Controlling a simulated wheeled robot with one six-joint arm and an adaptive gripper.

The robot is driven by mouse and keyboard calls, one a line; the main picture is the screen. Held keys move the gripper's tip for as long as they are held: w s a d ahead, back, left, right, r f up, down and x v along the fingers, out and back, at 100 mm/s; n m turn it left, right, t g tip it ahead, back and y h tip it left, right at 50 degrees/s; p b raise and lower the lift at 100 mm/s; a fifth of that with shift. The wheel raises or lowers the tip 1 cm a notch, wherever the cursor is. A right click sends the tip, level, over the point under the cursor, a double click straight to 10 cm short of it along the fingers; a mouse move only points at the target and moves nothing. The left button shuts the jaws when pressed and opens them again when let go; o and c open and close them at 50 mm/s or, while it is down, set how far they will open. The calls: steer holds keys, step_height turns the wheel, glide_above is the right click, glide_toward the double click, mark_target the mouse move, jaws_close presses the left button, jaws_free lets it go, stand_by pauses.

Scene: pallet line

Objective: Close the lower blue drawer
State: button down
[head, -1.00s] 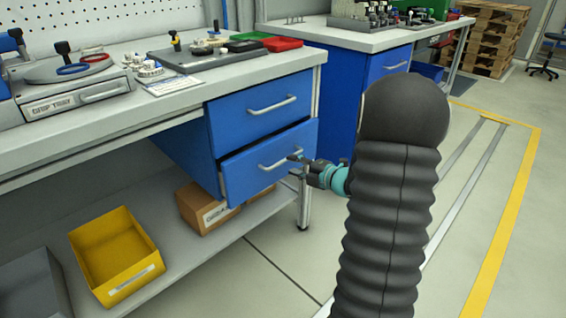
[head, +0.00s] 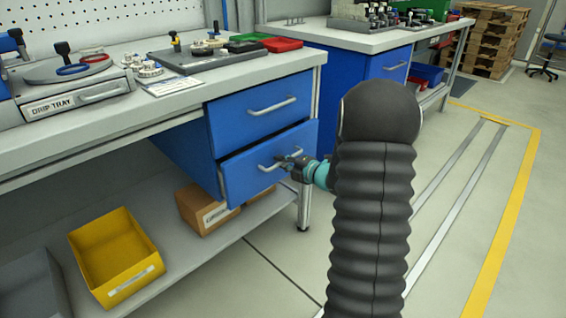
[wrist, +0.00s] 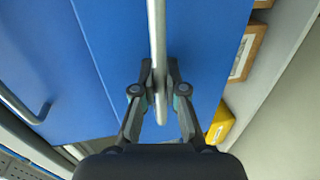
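The lower blue drawer (head: 245,178) hangs under the bench, its front standing a little out from the cabinet, with a dark gap along its top edge. Its grey bar handle (head: 270,165) also shows in the wrist view (wrist: 157,35), running up the picture. My gripper (head: 284,161) is at the right part of this handle. In the wrist view its fingertips (wrist: 160,70) lie on either side of the bar, close against it, and look shut on it. The upper blue drawer (head: 258,124) is flush with the cabinet.
A yellow bin (head: 112,262) and a cardboard box (head: 200,208) sit on the lower shelf. A bench leg (head: 304,208) stands just right of the drawer. The bench top (head: 190,92) carries trays and tools. The floor to the right is clear.

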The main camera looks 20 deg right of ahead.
steer(key=shift+w+a+r+p, duration=0.1)
steer(key=shift+w+a+p, duration=0.2)
steer(key=shift+w, duration=0.65)
steer(key=shift+w+a+p, duration=0.1)
steer(key=shift+w+a, duration=0.25)
steer(key=shift+w, duration=0.6)
steer(key=c, duration=1.2)
jaws_free()
steer(key=shift+a, duration=0.1)
steer(key=v, duration=1.2)
